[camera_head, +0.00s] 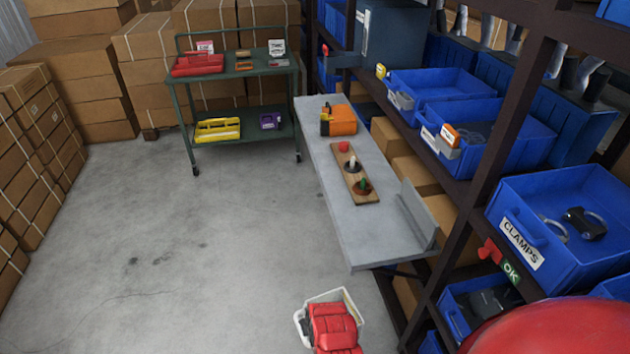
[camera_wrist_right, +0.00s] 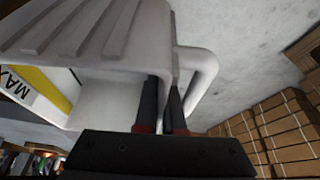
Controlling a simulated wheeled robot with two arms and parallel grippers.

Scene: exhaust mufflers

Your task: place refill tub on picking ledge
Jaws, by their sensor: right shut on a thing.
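The refill tub is a white plastic tub (camera_head: 302,322) low in the head view, in front of the near end of the ledge. Up close in the right wrist view, the tub (camera_wrist_right: 110,45) shows ribs, a side handle and a yellow-striped "MAX" label. My right gripper (camera_wrist_right: 163,100) is shut on the tub beside the handle. In the head view its red wrist covers much of the tub, and its fingertips are hidden. The picking ledge (camera_head: 330,185) is a long grey shelf in front of the rack. My left gripper is in neither view.
Blue bins (camera_head: 545,225) fill the rack. The ledge's near end and the floor to the left are clear.

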